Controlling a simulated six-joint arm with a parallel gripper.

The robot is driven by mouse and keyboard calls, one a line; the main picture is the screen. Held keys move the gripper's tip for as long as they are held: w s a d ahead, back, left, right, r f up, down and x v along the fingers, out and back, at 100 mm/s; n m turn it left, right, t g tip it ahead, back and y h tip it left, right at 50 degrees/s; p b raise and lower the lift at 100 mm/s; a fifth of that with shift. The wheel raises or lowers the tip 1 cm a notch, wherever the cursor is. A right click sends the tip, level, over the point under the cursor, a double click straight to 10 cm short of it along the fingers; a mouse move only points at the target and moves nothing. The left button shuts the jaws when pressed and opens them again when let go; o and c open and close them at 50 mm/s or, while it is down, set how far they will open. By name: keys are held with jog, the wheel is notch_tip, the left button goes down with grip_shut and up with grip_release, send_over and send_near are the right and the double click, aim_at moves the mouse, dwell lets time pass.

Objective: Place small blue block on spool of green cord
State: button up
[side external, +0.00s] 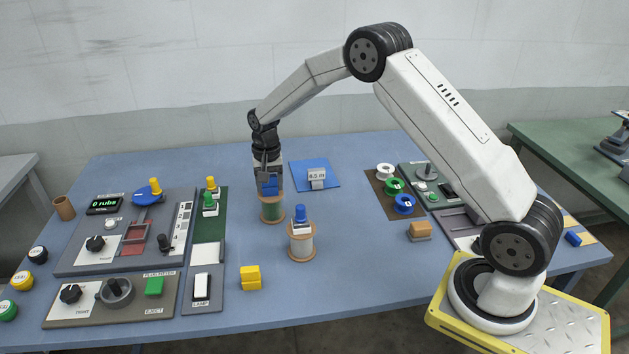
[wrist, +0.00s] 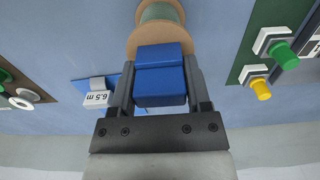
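The small blue block (side external: 271,188) is between the fingers of my gripper (side external: 268,182), directly above the spool of green cord (side external: 272,211). In the wrist view the block (wrist: 160,75) fills the gap between the two fingers of my gripper (wrist: 160,92), which lie along its sides. The spool of green cord (wrist: 160,13) shows beyond the block, its tan flange partly hidden by it. The block's underside is at or just above the spool's top flange; I cannot tell whether they touch.
A control panel with green and yellow buttons (side external: 210,205) is just left.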

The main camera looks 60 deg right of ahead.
aim_at(271, 188)
jog(key=o, duration=0.3)
jog(key=shift+r, duration=0.15)
notch_tip(271, 188, up, 12)
dwell(0.7)
jog(key=shift+s, duration=0.1)
dwell(0.5)
jog(key=s+a+f+n+t, duration=0.1)
jog(key=s+a+f+n, duration=0.1)
jog(key=s, duration=0.6)
jog(key=s+a+f+n, duration=0.2)
jog(key=s+a+n, duration=0.1)
jog(key=s, duration=0.6)
jog(key=s+a+f+n+t, duration=0.1)
jog(key=s+a+f+n, duration=0.1)
jog(key=s, duration=0.6)
jog(key=shift+s+a+n+t, duration=0.25)
jog(key=shift+a+n, duration=0.3)
jog(key=shift+n, duration=0.45)
jog(key=shift+f, duration=0.1)
